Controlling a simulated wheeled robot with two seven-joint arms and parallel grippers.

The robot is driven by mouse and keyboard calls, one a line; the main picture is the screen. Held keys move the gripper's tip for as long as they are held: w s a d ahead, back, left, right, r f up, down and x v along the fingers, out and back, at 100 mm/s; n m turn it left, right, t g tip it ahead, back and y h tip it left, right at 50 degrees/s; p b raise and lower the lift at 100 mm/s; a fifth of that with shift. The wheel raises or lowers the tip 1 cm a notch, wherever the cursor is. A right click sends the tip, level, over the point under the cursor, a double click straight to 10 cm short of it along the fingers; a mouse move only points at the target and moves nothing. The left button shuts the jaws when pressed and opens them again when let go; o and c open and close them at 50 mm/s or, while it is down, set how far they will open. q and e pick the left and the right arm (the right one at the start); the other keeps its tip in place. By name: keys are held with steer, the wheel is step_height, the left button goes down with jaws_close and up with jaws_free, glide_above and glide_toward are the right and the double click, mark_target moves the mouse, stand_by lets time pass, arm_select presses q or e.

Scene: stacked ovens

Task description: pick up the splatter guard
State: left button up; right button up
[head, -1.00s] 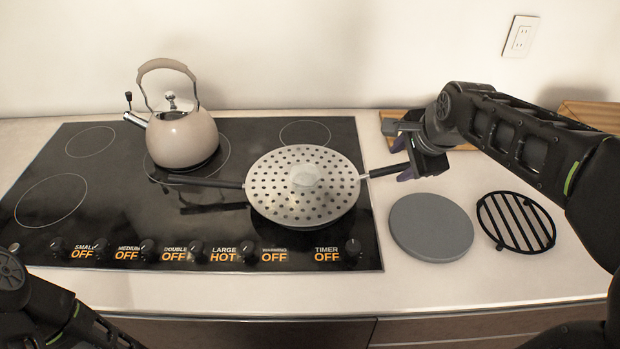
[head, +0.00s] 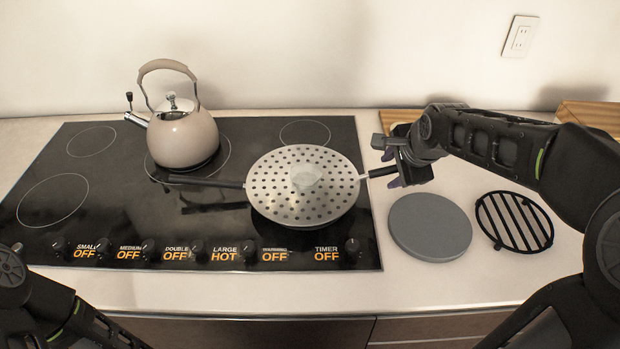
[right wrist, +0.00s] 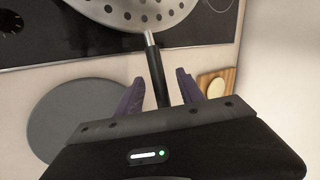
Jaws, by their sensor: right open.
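The splatter guard (head: 280,198) is a round perforated metal disc lying over a pan on the front right of the cooktop. Its dark handle (head: 383,171) points right, past the cooktop edge. It also shows at the top of the right wrist view (right wrist: 150,12). My right gripper (head: 392,168) is at the handle's end. In the right wrist view its purple fingers (right wrist: 160,92) are open, one on each side of the handle (right wrist: 157,75). I cannot tell whether they touch it. My left arm shows at the lower left; its gripper is out of view.
A beige kettle (head: 183,135) stands at the back of the cooktop (head: 110,185). A grey round disc (head: 430,228) and a black round trivet (head: 513,221) lie on the counter at right. Wooden boards lie behind my right arm. The pan's handle (head: 205,182) points left.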

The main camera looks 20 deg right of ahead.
jaws_close()
stand_by(0.3)
stand_by(0.3)
